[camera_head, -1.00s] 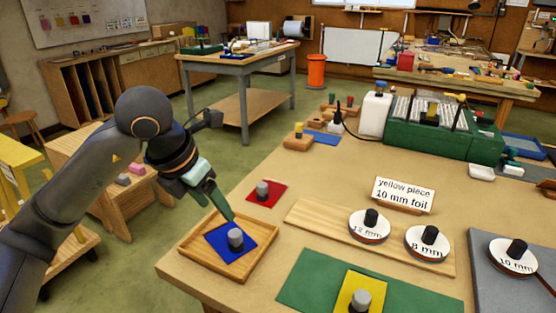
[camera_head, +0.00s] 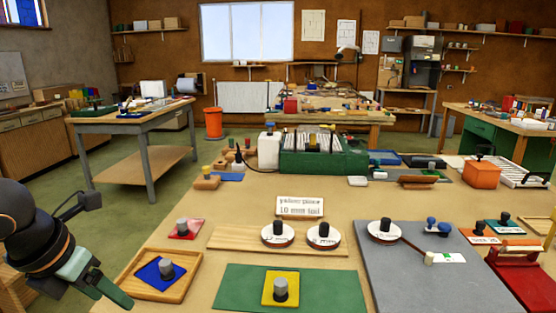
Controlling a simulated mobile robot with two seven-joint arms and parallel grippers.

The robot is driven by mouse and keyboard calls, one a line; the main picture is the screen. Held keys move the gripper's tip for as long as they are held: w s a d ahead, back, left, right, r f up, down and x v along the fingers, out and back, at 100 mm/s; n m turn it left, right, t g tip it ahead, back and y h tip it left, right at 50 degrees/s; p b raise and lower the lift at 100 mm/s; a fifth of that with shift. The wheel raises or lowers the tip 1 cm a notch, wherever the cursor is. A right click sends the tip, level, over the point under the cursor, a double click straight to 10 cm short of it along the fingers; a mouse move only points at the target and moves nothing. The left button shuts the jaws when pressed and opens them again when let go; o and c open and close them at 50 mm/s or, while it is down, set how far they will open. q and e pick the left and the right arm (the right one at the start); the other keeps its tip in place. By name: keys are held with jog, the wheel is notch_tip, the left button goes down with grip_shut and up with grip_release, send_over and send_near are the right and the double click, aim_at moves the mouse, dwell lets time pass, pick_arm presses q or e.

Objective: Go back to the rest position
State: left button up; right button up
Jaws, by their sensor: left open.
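My left gripper (camera_head: 108,288) is at the lower left, with its green fingers pointing down to the right. It is open and empty, beside the near left corner of the wooden tray (camera_head: 185,287), and apart from what lies in it. In the tray lies a blue glass piece (camera_head: 150,274) with a grey knob (camera_head: 166,268). My right gripper is out of view. A yellow glass piece (camera_head: 270,297) with a grey knob lies on the green mat (camera_head: 335,290). A red glass piece (camera_head: 195,226) lies behind the tray. A card (camera_head: 300,207) reads "yellow piece 10 mm foil".
Two foil rolls (camera_head: 278,234) (camera_head: 323,236) sit on a wooden board (camera_head: 230,238). A third roll (camera_head: 386,230) is on the grey mat (camera_head: 420,280). A green rack (camera_head: 325,161) stands at the back, and a red fixture (camera_head: 525,280) at the right. Floor left of the table is clear.

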pick_arm(q)
jog(key=s+d+f+m+g+h+p, duration=0.1)
jog(key=s+d+f+g+h, duration=0.1)
jog(key=d+h, duration=0.45)
jog(key=s+d+f+m+g+h+p, duration=0.1)
jog(key=s+d+g+h, duration=0.15)
jog(key=d, duration=0.75)
jog(key=w+d+r+n+t+h+p, duration=0.25)
jog(key=d+r+n+t+h, duration=0.3)
jog(key=n+h, duration=0.4)
jog(key=w+a+f+n+t+y, duration=0.2)
jog(key=a+f+n+t+y, duration=0.4)
jog(key=f+n, duration=0.4)
jog(key=w+a+f+n+t+y, duration=0.2)
jog(key=a+f+n+t+y, duration=0.35)
jog(key=n, duration=0.75)
jog(key=s+f+n+g+y+p, duration=0.1)
jog(key=s+f+n+g+y, duration=0.1)
jog(key=s+f, duration=0.5)
jog(key=s+f+n+g+y+p, duration=0.1)
jog(key=s+f+n+g+y, duration=0.2)
jog(key=s+f, duration=0.4)
notch_tip(320, 180, down, 6)
jog(key=shift+a+r+n+g+y, duration=0.15)
jog(key=shift+r+n+g+y, duration=0.25)
jog(key=shift+g, duration=0.65)
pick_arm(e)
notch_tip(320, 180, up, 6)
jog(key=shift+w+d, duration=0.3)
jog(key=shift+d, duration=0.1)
